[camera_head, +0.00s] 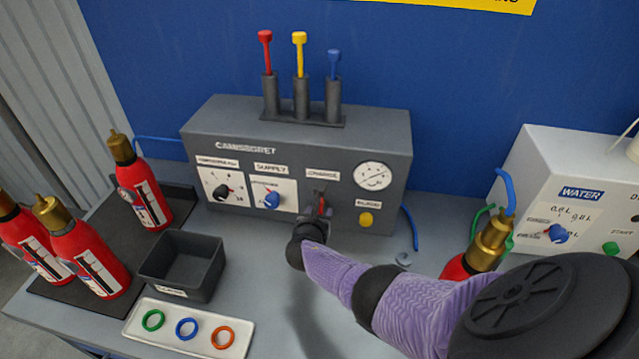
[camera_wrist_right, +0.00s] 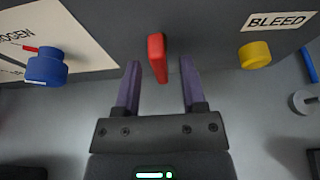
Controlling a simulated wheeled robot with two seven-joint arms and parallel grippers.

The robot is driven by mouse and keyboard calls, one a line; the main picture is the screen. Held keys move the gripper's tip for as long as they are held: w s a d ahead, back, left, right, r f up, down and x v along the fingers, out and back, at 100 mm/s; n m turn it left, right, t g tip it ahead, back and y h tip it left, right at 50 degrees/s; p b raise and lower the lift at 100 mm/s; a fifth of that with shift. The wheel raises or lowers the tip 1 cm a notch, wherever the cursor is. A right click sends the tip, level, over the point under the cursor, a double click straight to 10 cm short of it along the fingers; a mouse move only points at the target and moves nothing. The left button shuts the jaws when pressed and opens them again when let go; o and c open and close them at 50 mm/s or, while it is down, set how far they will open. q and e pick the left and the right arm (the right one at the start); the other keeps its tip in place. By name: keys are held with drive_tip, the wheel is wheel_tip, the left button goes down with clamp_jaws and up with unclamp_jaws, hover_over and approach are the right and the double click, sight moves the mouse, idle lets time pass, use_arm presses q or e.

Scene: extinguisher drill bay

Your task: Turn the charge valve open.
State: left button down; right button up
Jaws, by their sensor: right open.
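The charge valve is a red lever (camera_head: 321,205) under the CHARGE label on the front of the grey charging unit (camera_head: 225,120). In the right wrist view the red lever (camera_wrist_right: 157,58) points toward the camera, between the tips of my two purple fingers. My right gripper (camera_wrist_right: 160,80) is open, with a visible gap on both sides of the lever. In the head view my right gripper (camera_head: 322,217) is at the panel, and the arm partly hides the lever. My left gripper is not in view.
The blue supply knob (camera_head: 271,200) is left of the lever, and the yellow bleed button (camera_head: 366,219) is right of it. A gauge (camera_head: 372,176) is above the button. A dark bin (camera_head: 182,267) and a white ring tray (camera_head: 160,336) stand front left. Red extinguishers (camera_head: 90,258) stand left.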

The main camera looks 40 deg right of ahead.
use_arm(q)
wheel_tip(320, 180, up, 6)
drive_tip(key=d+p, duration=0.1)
drive_tip(key=p, duration=0.4)
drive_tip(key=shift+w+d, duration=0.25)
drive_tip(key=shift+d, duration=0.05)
use_arm(e)
drive_tip(key=v, duration=0.9)
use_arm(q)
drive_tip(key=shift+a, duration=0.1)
use_arm(e)
drive_tip(key=shift+s+a, duration=0.1)
